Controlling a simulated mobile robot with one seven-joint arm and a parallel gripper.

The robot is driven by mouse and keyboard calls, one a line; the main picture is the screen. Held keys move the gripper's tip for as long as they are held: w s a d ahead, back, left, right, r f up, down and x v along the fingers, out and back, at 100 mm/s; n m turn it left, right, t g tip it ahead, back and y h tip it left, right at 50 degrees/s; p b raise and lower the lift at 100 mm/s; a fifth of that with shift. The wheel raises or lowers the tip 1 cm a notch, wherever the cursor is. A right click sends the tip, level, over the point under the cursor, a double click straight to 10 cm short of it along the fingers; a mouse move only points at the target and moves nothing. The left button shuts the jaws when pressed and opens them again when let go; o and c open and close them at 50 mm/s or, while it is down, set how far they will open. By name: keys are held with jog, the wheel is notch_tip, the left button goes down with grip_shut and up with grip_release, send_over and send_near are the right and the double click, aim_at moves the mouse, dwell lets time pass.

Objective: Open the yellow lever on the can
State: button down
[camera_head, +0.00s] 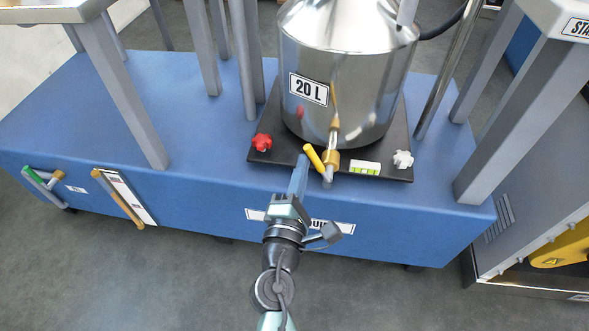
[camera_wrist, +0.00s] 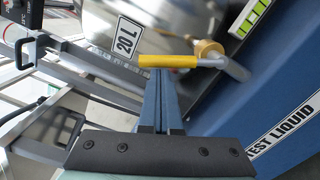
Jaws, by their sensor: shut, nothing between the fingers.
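The steel can (camera_head: 345,80) with a "20 L" label stands on a black plate, and also shows in the wrist view (camera_wrist: 160,25). The yellow lever (camera_head: 314,157) sits on a brass valve (camera_head: 331,160) at the can's lower front, and points up and left in the head view. In the wrist view the lever (camera_wrist: 168,61) lies level across the picture. My gripper (camera_head: 303,162) is shut and empty, its blue fingers just left of the lever. In the wrist view the fingertips (camera_wrist: 157,73) overlap the lever's free end; I cannot tell whether they touch.
The black plate (camera_head: 270,156) carries a red knob (camera_head: 262,141), a white knob (camera_head: 403,159) and a green level (camera_head: 365,168). It rests on a blue bench (camera_head: 190,130). Grey posts (camera_head: 120,90) stand left and right of the can.

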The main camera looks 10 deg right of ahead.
aim_at(317, 167)
jog(key=shift+s+d+r+m+p, duration=0.2)
jog(key=shift+d+r+m, duration=0.15)
jog(key=shift+d+m, duration=0.5)
jog(key=shift+s+d+r+m+p, duration=0.2)
jog(key=shift+d+r+m, duration=0.2)
jog(key=shift+m, duration=0.75)
